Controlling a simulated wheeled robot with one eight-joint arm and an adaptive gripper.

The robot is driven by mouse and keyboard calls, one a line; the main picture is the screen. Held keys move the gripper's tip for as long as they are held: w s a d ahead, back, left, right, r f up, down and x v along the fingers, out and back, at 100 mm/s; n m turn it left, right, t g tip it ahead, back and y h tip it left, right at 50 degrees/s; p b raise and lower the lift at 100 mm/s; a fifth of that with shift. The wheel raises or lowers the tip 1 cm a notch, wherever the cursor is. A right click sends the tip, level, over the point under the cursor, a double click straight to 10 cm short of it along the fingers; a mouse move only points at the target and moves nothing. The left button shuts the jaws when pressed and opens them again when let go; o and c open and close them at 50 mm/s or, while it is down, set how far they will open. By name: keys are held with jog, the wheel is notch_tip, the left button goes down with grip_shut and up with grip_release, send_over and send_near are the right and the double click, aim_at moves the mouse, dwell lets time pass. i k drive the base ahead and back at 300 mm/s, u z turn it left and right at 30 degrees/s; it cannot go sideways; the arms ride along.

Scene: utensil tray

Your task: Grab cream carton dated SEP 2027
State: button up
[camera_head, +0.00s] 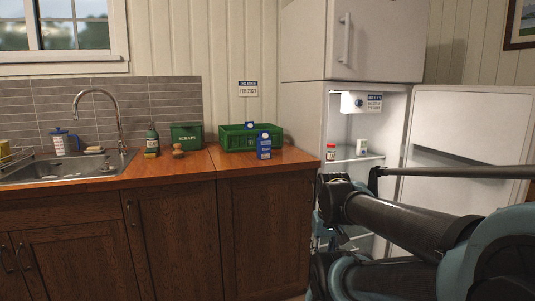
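A white carton with green markings (361,146) stands on the upper shelf inside the open fridge; its print is too small to read. A blue carton (264,146) stands on the counter in front of the green crate (236,142). A blue-and-white carton top (249,125) shows at the crate; its lower part is hidden. No date on any carton is legible. My arm reaches in from the right, in front of the lower fridge. The parts at its far end, where my gripper (322,236) seems to be, are dark and partly hidden, and its fingers cannot be made out.
A red-lidded jar (330,152) stands left of the white carton on the fridge shelf (350,157). The fridge door (455,125) is swung open to the right. A green scraps bin (187,136), a bottle (152,138), a brush (178,151) and the sink (65,172) are further left.

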aim_at(263, 139)
jog(key=z, duration=0.4)
jog(key=i, duration=0.85)
jog(key=u, duration=0.45)
